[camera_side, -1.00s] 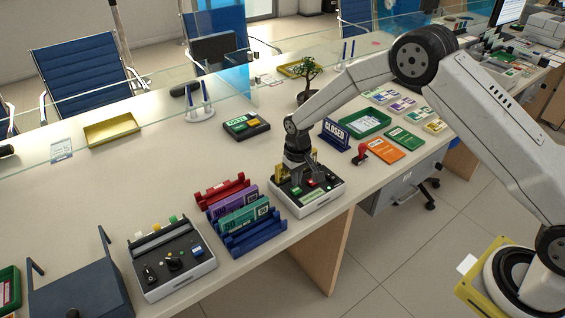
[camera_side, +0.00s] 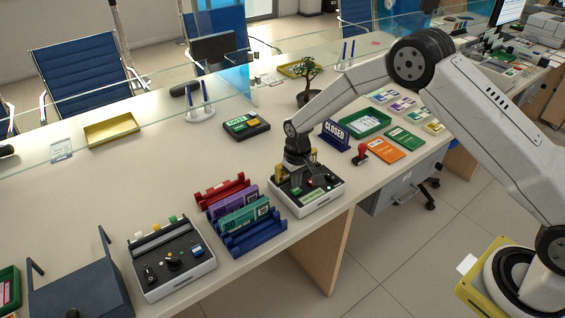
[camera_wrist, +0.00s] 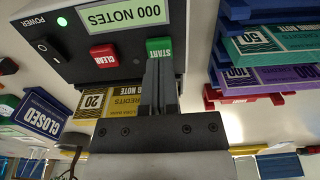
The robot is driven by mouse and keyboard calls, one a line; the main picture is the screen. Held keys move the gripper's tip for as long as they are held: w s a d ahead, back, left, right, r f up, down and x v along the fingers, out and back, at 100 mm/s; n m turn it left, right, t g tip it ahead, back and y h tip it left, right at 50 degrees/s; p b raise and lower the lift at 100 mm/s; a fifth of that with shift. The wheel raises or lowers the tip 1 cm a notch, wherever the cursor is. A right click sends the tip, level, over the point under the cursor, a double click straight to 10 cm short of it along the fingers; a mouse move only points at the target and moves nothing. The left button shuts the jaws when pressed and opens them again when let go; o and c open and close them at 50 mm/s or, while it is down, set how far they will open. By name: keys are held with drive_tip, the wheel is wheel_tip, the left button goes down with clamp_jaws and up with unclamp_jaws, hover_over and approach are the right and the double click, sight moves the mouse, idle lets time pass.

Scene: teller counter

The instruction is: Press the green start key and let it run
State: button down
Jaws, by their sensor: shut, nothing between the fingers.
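The note counter (camera_side: 325,203) sits near the counter's front edge, with a dark top and pale base. In the wrist view its green START key (camera_wrist: 159,46) is beside the red CLEAR key (camera_wrist: 104,56). Its display (camera_wrist: 112,14) reads 000 NOTES and a green POWER light (camera_wrist: 61,21) is lit. A yellow 20 note bundle (camera_wrist: 112,105) is at the machine, partly hidden by my gripper. My gripper (camera_wrist: 160,66) is shut and empty, its tips at the START key; I cannot tell whether they touch it. It also shows above the machine in the side view (camera_side: 312,178).
A rack of coloured note bundles (camera_side: 238,215) stands close to the left of the machine. A CLOSED sign (camera_side: 335,134) and a red-handled stamp (camera_side: 361,155) stand to the right. A second device (camera_side: 172,265) is at front left. Counter space behind is mostly clear.

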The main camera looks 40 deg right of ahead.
sight(299, 190)
drive_tip(key=shift+f, duration=0.85)
idle(0.3)
drive_tip(key=shift+r, duration=0.1)
wheel_tip(299, 190, up, 9)
idle(1.5)
idle(0.3)
drive_tip(key=s+d+r+t, duration=0.1)
drive_tip(key=s+r, duration=0.1)
drive_tip(key=s, duration=0.6)
drive_tip(key=s+d+r, duration=0.2)
drive_tip(key=s+r, duration=0.1)
drive_tip(key=s, duration=0.5)
drive_tip(key=s+d+r+t, duration=0.1)
drive_tip(key=s+d+r, duration=0.1)
drive_tip(key=s, duration=0.6)
drive_tip(key=shift+s+d+r+t, duration=0.15)
drive_tip(key=shift+s+r+t, duration=0.15)
drive_tip(key=shift+r, duration=0.1)
